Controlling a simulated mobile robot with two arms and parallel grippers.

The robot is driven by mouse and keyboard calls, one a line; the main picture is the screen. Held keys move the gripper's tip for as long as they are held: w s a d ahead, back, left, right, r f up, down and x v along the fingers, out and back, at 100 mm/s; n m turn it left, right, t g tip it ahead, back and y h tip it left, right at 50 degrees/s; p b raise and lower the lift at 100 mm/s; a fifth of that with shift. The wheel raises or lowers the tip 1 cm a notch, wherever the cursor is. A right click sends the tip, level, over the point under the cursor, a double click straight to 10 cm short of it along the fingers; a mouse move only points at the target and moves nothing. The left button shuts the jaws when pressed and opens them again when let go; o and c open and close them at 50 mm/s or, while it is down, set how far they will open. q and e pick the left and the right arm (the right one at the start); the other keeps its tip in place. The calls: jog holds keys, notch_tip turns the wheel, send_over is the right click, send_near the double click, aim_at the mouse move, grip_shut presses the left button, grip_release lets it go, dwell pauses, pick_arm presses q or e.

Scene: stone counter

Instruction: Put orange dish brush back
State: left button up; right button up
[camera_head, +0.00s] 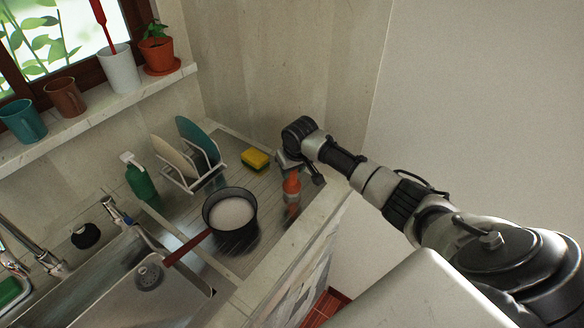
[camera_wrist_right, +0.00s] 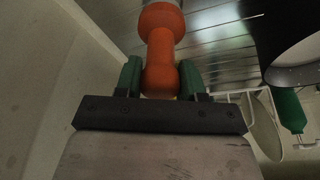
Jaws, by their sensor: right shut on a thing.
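The orange dish brush (camera_head: 291,185) stands roughly upright over the ribbed drainboard at the right end of the counter. In the right wrist view the green fingers (camera_wrist_right: 160,78) are shut on either side of the orange brush handle (camera_wrist_right: 160,50). My left gripper is not in view.
A dark pot (camera_head: 216,228) with pale contents stands left of the brush. A yellow sponge (camera_head: 256,158), plate rack (camera_head: 208,180) and green bottle (camera_head: 140,182) are behind. The sink (camera_head: 120,285) is at lower left. A white cup (camera_head: 121,70) holding a red item stands on the windowsill.

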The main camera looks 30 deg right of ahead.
jog(key=o, duration=0.9)
jog(key=shift+o, duration=0.2)
jog(key=b+v, duration=0.1)
jog(key=v, duration=1.1)
jog(key=shift+r, duration=0.15)
